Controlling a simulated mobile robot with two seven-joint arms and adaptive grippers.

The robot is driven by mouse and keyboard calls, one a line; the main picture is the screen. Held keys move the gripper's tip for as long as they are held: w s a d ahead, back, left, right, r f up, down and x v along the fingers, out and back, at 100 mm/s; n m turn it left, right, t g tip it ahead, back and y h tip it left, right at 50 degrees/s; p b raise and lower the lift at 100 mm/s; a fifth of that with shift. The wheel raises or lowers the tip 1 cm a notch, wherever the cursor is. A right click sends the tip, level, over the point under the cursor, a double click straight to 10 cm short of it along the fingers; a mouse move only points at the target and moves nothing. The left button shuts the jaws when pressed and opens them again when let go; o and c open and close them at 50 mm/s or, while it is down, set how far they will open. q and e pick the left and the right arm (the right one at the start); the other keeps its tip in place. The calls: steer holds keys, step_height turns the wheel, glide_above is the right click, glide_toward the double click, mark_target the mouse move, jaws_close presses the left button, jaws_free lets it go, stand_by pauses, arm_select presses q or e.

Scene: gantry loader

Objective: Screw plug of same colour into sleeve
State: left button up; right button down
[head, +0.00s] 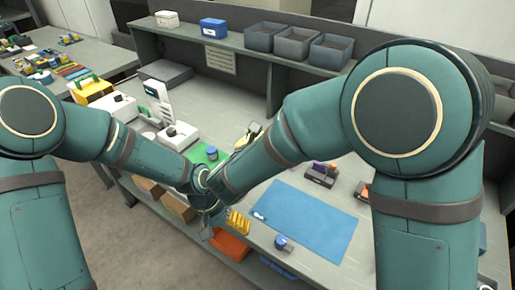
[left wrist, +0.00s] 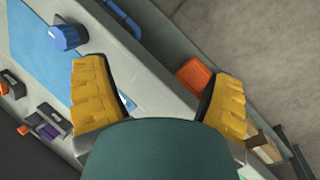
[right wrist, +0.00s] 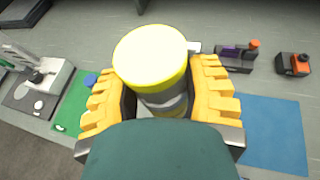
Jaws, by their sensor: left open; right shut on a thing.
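My right gripper (right wrist: 165,108) is shut on a cylinder (right wrist: 150,58) with a yellow top and a grey body; I cannot tell whether it is a plug or a sleeve. In the head view the right gripper (head: 248,135) is partly hidden by my arm. My left gripper (left wrist: 160,98) is open and empty near the table's front edge; its yellow fingers also show in the head view (head: 225,226). A blue-topped piece (left wrist: 68,36) is at the blue mat's front edge, also in the head view (head: 282,242). Another blue piece (head: 212,152) is on the green mat (right wrist: 72,105).
The blue mat (head: 305,218) is mostly clear. Dark blocks with purple and orange parts (head: 320,174) stand behind it. White machines (head: 178,136) are at left. Grey bins (head: 294,42) sit on the back shelf. An orange bin (head: 229,245) is below the front edge.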

arm_select(q)
steer(key=s+a+r+n+y, duration=0.1)
steer(key=a+r+n+y, duration=0.15)
steer(key=r, duration=1.25)
steer(key=a+r+n+y, duration=0.2)
steer(key=a+r+n, duration=0.2)
steer(key=r, duration=1.1)
steer(key=w+d+r+m+t+h, duration=0.1)
steer(key=w+d+r+m+t, duration=0.2)
steer(key=w+d+m, duration=0.9)
steer(key=shift+w+d+r, duration=0.45)
steer(key=shift+w+d, duration=0.4)
steer(key=shift+w, duration=0.05)
steer(key=shift+f+h, duration=0.1)
steer(key=shift+h, duration=0.15)
steer(key=f, duration=0.7)
steer(key=w+f, duration=0.1)
steer(key=f, duration=0.3)
steer(key=shift+w+d+f, duration=0.1)
steer(key=shift+d+f, duration=0.25)
steer(key=shift+d, duration=0.05)
jaws_close()
